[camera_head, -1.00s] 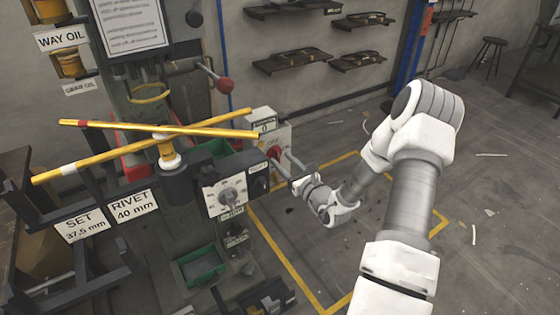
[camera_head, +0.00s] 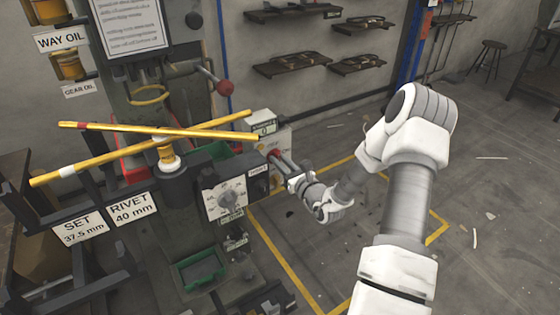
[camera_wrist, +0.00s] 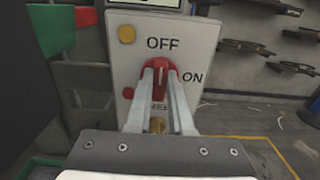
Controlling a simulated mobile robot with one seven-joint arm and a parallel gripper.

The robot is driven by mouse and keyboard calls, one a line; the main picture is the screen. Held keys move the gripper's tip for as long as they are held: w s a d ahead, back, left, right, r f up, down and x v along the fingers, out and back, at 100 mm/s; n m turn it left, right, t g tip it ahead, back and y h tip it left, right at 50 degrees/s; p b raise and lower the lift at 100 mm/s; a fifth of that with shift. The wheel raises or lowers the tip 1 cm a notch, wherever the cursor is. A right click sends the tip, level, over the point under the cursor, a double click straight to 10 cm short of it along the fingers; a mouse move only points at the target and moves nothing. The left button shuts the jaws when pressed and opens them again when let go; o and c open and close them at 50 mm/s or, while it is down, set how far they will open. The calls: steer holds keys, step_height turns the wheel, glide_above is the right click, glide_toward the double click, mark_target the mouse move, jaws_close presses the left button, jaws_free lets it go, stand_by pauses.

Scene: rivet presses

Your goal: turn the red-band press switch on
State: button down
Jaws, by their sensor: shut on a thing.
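The press (camera_head: 160,90) stands at the left in the head view, with yellow bars across its front. Its switch box (camera_head: 284,140) is on its right side. In the wrist view the box (camera_wrist: 200,32) is a pale panel marked OFF at the top and ON at the right. The red rotary switch (camera_wrist: 159,66) sits at its middle, its white mark pointing up toward OFF. My gripper (camera_wrist: 160,73) has its two fingers on either side of the red knob and is shut on it. In the head view my gripper (camera_head: 284,168) reaches the box from the right, its tips partly hidden.
A dial box (camera_head: 227,197) with a round knob stands just left of my gripper. A lever with a red ball (camera_head: 225,87) is above. A green tray (camera_head: 200,269) is below. Yellow-lined open floor (camera_head: 400,245) lies to the right.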

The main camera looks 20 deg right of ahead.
steer(key=shift+r+m+p, duration=0.1)
steer(key=shift+m+p, duration=0.2)
steer(key=shift+p, duration=0.15)
steer(key=m+p, duration=0.2)
steer(key=p, duration=0.1)
steer(key=shift+d+r+m, duration=0.1)
steer(key=shift+m, duration=0.2)
steer(key=m+p, duration=0.4)
steer(key=m, duration=0.1)
steer(key=shift+m+p, duration=0.3)
steer(key=shift+p, duration=0.1)
steer(key=m+p, duration=0.2)
steer(key=m, duration=0.1)
steer(key=m+p, duration=0.1)
steer(key=shift+d+f, duration=0.1)
steer(key=shift+f, duration=0.15)
steer(key=m, duration=0.1)
steer(key=m+p, duration=0.1)
steer(key=m, duration=0.3)
steer(key=shift+f+p, duration=0.25)
steer(key=shift+p, duration=0.1)
steer(key=c, duration=0.8)
jaws_free()
